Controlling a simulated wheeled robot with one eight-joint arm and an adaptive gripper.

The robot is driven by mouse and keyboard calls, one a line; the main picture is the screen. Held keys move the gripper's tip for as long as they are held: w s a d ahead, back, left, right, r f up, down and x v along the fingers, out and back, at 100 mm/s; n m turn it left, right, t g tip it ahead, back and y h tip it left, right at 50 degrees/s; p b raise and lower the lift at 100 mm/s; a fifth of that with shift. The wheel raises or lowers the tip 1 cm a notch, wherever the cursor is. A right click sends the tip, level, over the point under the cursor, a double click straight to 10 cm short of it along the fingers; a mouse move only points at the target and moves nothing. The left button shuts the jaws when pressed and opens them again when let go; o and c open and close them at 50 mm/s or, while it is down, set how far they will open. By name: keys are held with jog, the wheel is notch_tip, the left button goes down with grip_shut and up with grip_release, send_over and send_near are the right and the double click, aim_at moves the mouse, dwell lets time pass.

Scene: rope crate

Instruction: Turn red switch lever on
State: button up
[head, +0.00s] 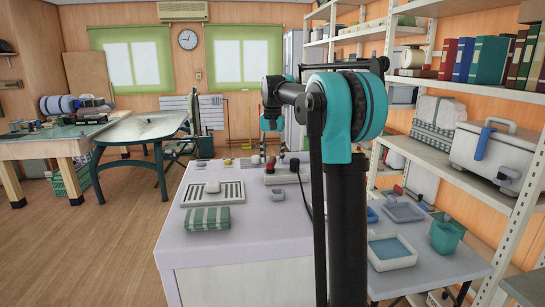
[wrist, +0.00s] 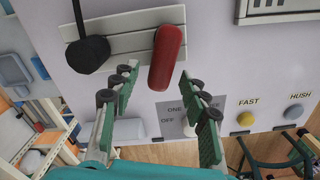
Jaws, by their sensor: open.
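The red switch lever (wrist: 167,57) is an elongated red handle on a pale slatted base (wrist: 126,43) in the wrist view. My gripper (wrist: 158,80) is open, one green-padded finger to each side of the lever's lower end in the picture. I see no clear contact with the fingers. A grey label (wrist: 177,114) with "ONE" and "OFF" lies by the lever's end, partly hidden by the right finger. In the head view a small red part (head: 270,163) shows on the pale table (head: 230,252) below my arm's end; the fingers are too small to make out there.
A black knob-like part with a cord (wrist: 88,52) sits beside the lever. A yellow button (wrist: 245,118) marked FAST and a grey button (wrist: 292,112) marked HUSH are to the right.

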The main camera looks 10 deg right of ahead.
grip_shut()
dwell(0.3)
jog(key=shift+a+n, duration=0.1)
jog(key=shift+n, duration=0.2)
jog(key=n, duration=0.1)
jog(key=a+n, duration=0.1)
jog(key=n, duration=0.1)
jog(key=shift+w, duration=0.15)
jog(key=shift+a+n, duration=0.4)
jog(key=shift+n, duration=0.7)
jog(key=shift+a+n, duration=0.35)
jog(key=shift+n, duration=0.75)
grip_release()
